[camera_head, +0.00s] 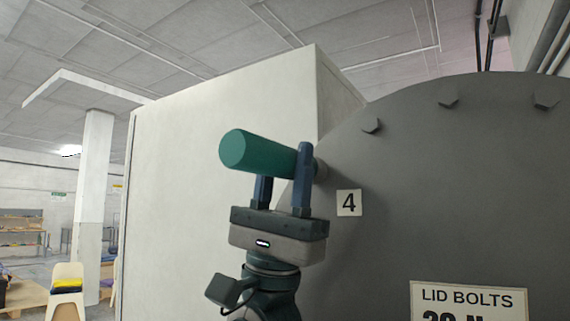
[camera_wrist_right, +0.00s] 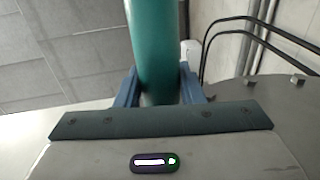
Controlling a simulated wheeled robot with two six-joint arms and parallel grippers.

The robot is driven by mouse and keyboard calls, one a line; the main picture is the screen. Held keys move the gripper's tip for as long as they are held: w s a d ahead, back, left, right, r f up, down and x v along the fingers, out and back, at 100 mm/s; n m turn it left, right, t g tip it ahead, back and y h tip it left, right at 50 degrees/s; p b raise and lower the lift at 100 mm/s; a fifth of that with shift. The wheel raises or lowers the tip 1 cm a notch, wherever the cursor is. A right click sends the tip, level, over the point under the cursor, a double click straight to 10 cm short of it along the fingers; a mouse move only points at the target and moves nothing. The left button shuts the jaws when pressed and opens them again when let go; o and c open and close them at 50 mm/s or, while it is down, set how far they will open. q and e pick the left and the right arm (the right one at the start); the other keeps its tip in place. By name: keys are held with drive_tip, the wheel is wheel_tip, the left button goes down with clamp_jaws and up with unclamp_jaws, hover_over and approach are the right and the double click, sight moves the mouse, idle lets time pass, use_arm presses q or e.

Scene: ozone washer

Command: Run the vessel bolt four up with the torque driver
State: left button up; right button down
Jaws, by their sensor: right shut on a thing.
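My right gripper (camera_head: 283,178) is shut on the green torque driver (camera_head: 250,152) and holds it about level, its nose toward the grey vessel lid (camera_head: 440,200). The driver's nose end (camera_head: 320,168) is at the lid's left edge, just above and left of the label "4" (camera_head: 349,203). Bolt four is hidden behind the driver's nose, so I cannot tell whether the two touch. In the right wrist view the green driver (camera_wrist_right: 156,50) lies between the two blue fingers (camera_wrist_right: 158,88). My left gripper is not in view.
Other hex bolts (camera_head: 372,125) sit along the lid's upper rim. A "LID BOLTS" sign (camera_head: 469,300) is on the lid at lower right. A large pale cabinet (camera_head: 220,110) stands behind and left of the driver. A white chair (camera_head: 67,285) and a pillar (camera_head: 93,190) are far left.

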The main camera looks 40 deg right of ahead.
use_arm(q)
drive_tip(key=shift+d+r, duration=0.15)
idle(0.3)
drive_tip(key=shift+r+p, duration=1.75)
drive_tip(key=shift+p, duration=0.2)
idle(5.5)
